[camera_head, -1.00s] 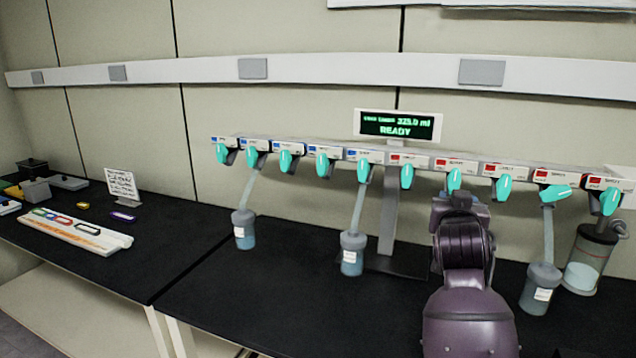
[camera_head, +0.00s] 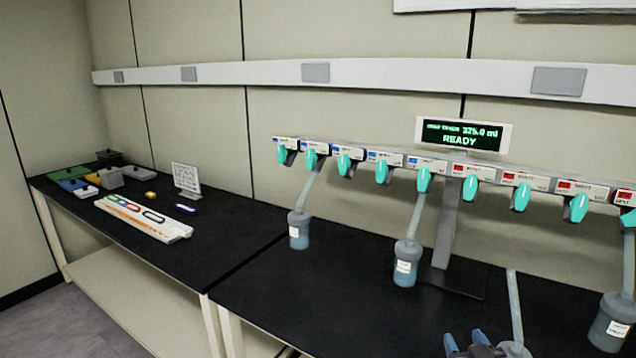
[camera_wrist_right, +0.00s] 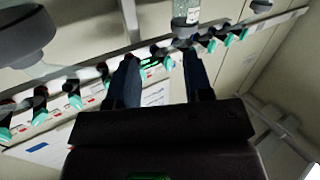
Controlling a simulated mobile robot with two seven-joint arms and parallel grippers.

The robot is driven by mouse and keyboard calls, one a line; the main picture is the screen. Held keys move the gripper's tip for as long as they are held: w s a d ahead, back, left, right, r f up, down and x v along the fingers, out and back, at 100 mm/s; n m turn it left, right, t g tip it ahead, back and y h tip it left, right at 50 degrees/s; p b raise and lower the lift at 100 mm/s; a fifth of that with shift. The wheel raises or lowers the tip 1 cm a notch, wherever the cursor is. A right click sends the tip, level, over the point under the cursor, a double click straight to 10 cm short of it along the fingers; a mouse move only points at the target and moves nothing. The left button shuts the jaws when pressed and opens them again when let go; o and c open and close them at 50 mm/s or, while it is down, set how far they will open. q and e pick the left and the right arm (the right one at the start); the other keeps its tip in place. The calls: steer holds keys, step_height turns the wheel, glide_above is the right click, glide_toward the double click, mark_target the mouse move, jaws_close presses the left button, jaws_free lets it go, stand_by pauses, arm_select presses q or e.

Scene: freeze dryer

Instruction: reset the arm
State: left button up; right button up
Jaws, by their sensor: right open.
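My right gripper (camera_head: 466,345) is at the bottom edge of the head view, with only its dark blue fingertips showing. In the right wrist view the gripper (camera_wrist_right: 160,58) has its two fingers apart, with nothing between them. A flask with a grey cap (camera_head: 515,349) and an upright tube (camera_head: 514,305) is just right of the fingertips. The tube's top is free of the manifold, and the flask's lower part is cut off by the frame. My left gripper is not in view.
The manifold (camera_head: 400,160) with teal valve handles runs across the right bench (camera_head: 330,305). Its display (camera_head: 460,136) reads READY. Flasks hang at left (camera_head: 299,230), middle (camera_head: 406,263) and far right (camera_head: 610,324). The left bench holds a white rack (camera_head: 145,219) and a sign (camera_head: 186,179).

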steer(key=s+f+g, duration=0.5)
steer(key=s+f, duration=1.5)
steer(key=s, duration=0.2)
steer(key=shift+g, duration=0.3)
